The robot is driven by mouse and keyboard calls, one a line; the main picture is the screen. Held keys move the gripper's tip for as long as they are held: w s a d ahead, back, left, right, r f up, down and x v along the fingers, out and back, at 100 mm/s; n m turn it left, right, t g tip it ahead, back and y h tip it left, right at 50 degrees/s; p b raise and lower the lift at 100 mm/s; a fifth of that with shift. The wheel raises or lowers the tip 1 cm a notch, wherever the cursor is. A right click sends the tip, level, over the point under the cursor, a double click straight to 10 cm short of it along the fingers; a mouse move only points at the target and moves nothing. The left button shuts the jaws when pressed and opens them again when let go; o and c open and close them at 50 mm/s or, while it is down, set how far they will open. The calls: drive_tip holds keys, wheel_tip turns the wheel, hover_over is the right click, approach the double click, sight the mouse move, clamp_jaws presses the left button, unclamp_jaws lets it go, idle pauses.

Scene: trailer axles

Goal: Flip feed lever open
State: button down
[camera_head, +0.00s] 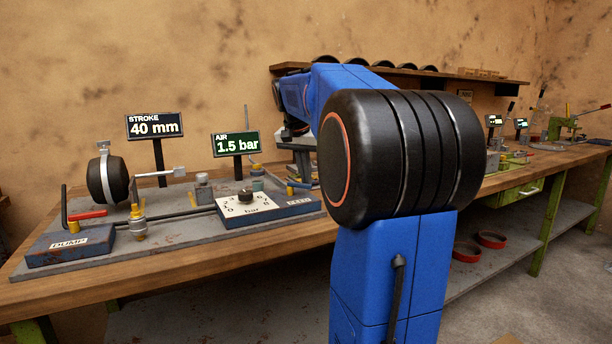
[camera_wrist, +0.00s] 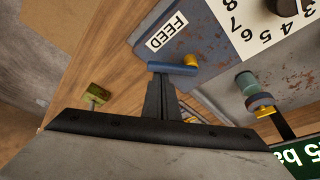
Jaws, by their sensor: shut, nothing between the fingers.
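The feed lever has a blue handle (camera_wrist: 172,68) beside a yellow valve body (camera_wrist: 191,60) and near the white FEED label (camera_wrist: 167,31) in the wrist view. In the head view the blue handle (camera_head: 299,184) shows just left of my arm, above the FEED label (camera_head: 299,199). My gripper (camera_wrist: 158,78) is shut and empty. Its fingertips are at the near side of the blue handle and overlap it in the picture; I cannot tell if they touch it.
A dial panel (camera_head: 246,203) marked bar, an AIR 1.5 bar display (camera_head: 236,144) and a STROKE 40 mm display (camera_head: 155,125) stand on the bench (camera_head: 170,262). At left are a red lever (camera_head: 86,214) and a DUMP block (camera_head: 68,245). A green-yellow drawer (camera_head: 519,194) is at right.

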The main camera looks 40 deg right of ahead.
drive_tip(key=m, duration=0.1)
drive_tip(key=a+m+g, duration=0.1)
drive_tip(key=m, duration=0.2)
drive_tip(key=shift+s+a+g, duration=0.3)
drive_tip(key=shift+s+a, duration=0.1)
drive_tip(key=shift+a+m, duration=0.15)
drive_tip(key=shift+m, duration=0.35)
drive_tip(key=shift+s+a, duration=0.1)
drive_tip(key=shift+a, duration=0.45)
drive_tip(key=shift+d, duration=0.1)
drive_tip(key=shift+d, duration=0.3)
drive_tip(key=d, duration=0.2)
drive_tip(key=s+d+r, duration=0.1)
drive_tip(key=v, duration=0.9)
drive_tip(key=shift+w, duration=0.3)
drive_tip(key=shift+a+f, duration=0.1)
